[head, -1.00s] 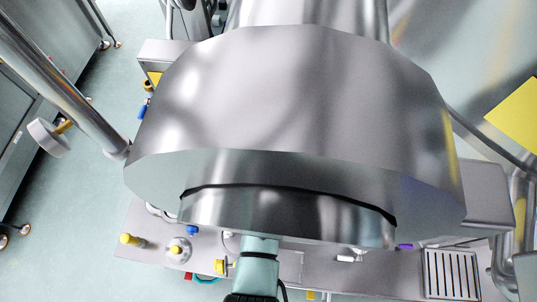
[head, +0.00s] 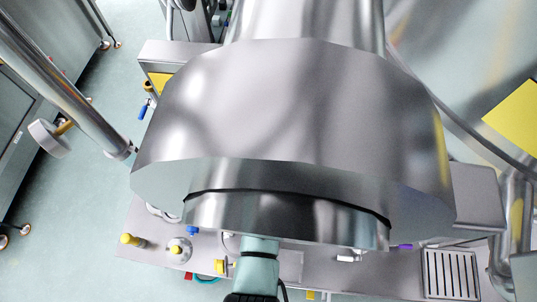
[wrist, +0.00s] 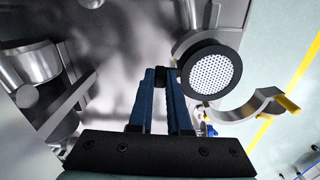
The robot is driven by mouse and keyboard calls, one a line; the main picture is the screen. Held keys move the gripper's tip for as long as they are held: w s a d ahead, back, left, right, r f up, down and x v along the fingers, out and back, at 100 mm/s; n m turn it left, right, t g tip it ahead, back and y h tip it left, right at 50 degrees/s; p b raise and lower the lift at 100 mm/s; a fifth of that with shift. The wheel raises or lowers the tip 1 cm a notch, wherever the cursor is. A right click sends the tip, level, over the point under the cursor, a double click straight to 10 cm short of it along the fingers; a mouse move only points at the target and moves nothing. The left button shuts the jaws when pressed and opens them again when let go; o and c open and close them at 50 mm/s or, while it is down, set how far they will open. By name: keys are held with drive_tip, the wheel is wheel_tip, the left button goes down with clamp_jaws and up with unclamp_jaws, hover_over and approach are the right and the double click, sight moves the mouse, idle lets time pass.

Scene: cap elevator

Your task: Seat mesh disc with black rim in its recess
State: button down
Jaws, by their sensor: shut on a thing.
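The mesh disc (wrist: 212,73), white perforated mesh inside a broad black rim, is right of centre in the wrist view. My gripper (wrist: 163,76) has blue fingers, closed close together, with the left part of the disc's rim at their tips. The hold looks to be at the rim's edge; the exact contact is dark and small. A metal cylinder (wrist: 192,44) shows right behind the disc; whether the disc touches it I cannot tell. I cannot make out the recess. In the head view the gripper and disc are hidden, and only part of my arm shows at the bottom.
A large metal drum (head: 300,105) fills the middle of the head view. A metal deck (head: 390,268) with valves and a drain grate (head: 451,273) lies below it. A curved metal bracket (wrist: 245,108) is just below right of the disc. Floor is open at left.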

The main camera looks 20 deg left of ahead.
drive_tip(key=shift+f+b, duration=0.85)
drive_tip(key=shift+f, duration=0.25)
idle(0.3)
drive_tip(key=c, duration=0.8)
unclamp_jaws()
drive_tip(key=shift+r, duration=0.1)
wheel_tip(320, 180, up, 3)
drive_tip(key=p, duration=0.2)
drive_tip(key=shift+f+p, duration=0.2)
drive_tip(key=shift+p, duration=0.15)
drive_tip(key=shift+r, duration=2.1)
